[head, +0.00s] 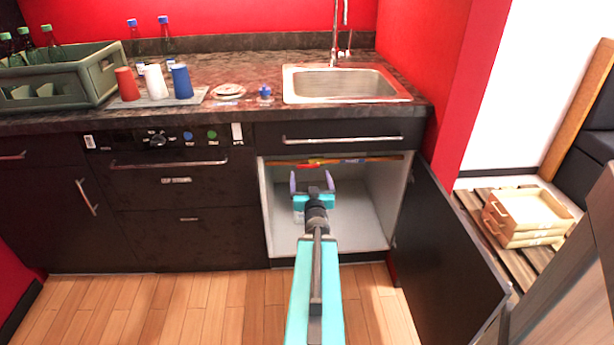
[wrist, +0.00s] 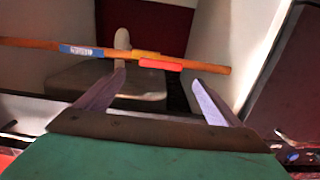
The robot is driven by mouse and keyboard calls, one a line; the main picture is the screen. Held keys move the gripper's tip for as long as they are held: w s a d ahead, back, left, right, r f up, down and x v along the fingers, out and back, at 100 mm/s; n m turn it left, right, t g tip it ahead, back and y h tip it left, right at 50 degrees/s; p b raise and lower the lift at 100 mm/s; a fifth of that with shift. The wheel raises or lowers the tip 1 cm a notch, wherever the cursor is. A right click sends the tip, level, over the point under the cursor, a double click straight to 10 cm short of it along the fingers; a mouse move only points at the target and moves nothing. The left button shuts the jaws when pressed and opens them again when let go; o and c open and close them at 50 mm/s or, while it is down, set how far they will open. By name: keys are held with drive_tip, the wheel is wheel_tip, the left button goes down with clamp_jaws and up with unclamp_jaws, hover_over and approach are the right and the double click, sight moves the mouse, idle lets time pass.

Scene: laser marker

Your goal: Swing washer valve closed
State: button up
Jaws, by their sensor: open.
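A copper-coloured pipe (head: 380,158) crosses the top of the open cupboard under the sink. It also shows in the wrist view (wrist: 30,43), with a blue label (wrist: 80,51) on it. A valve with a red lever (wrist: 160,65) and a yellow part (wrist: 145,55) sits on the pipe. The red lever (head: 317,161) appears roughly in line with the pipe. My gripper (head: 311,180) is open and empty at the cupboard opening, below the valve in the head view. In the wrist view its fingertips (wrist: 158,80) are spread either side of the lever, apparently apart from it.
The cupboard door (head: 440,235) stands open on the right. The sink (head: 345,83) and counter edge lie above the opening. Wooden trays (head: 530,215) are beyond the door. Bare wooden floor (head: 190,305) lies in front.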

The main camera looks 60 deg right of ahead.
sight(308, 166)
drive_tip(key=shift+w+d+f, duration=0.1)
drive_tip(key=shift+f, duration=0.05)
drive_tip(key=b+x, duration=0.2)
drive_tip(key=b, duration=0.4)
drive_tip(key=shift+w+d, duration=0.15)
drive_tip(key=shift+d, duration=0.15)
drive_tip(key=shift+x, duration=1.45)
drive_tip(key=shift+c, duration=0.3)
